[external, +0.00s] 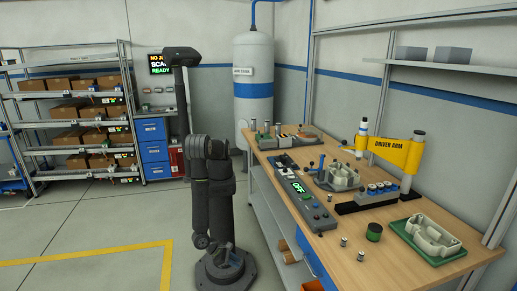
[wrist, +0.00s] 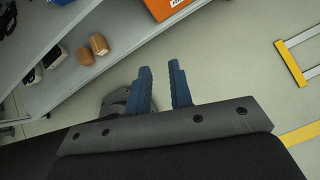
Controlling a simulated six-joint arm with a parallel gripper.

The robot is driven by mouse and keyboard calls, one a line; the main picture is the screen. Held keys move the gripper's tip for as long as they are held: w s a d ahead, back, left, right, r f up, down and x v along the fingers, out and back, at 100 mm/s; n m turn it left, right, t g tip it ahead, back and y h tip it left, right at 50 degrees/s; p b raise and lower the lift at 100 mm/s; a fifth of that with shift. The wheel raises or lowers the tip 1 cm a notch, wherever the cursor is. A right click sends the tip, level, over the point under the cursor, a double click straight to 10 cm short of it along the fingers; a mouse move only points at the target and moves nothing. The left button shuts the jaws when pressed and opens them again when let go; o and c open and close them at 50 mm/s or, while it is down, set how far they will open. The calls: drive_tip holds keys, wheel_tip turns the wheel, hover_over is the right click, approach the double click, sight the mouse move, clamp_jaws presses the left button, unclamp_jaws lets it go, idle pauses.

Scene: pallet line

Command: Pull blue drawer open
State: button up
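A cabinet with blue drawers (external: 152,130) stands against the back wall, left of my arm in the external view. Its drawer fronts look flush and shut. Another blue drawer front (external: 312,262) shows under the near edge of the workbench, partly cut by the bench edge; I cannot tell whether it is shut. My gripper (wrist: 161,70) shows in the wrist view as two blue fingers held apart with nothing between them. It points towards the floor and is touching no drawer. I cannot make out its fingers in the external view. No blue drawer is clear in the wrist view.
The wooden workbench (external: 298,222) on the right carries a control box (external: 306,199), fixtures and a yellow driver arm (external: 390,151). An orange bin (wrist: 170,7) sits on the bench's lower shelf. A shelving rack with boxes (external: 88,137) stands at left. The floor between is clear.

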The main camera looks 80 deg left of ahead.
drive_tip(key=s+f+n+g, duration=0.2)
drive_tip(key=s+f+g, duration=0.6)
drive_tip(key=f, duration=0.1)
drive_tip(key=d+n+g+h, duration=0.2)
drive_tip(key=d+n+h, duration=0.1)
drive_tip(key=d+h, duration=0.2)
drive_tip(key=n+t+h, duration=0.6)
drive_tip(key=t+h, duration=0.2)
drive_tip(key=t, duration=0.7)
approach(308, 264)
drive_tip(key=x, duration=0.9)
drive_tip(key=shift+w+d+f, duration=0.25)
drive_tip(key=shift+w, duration=0.15)
clamp_jaws()
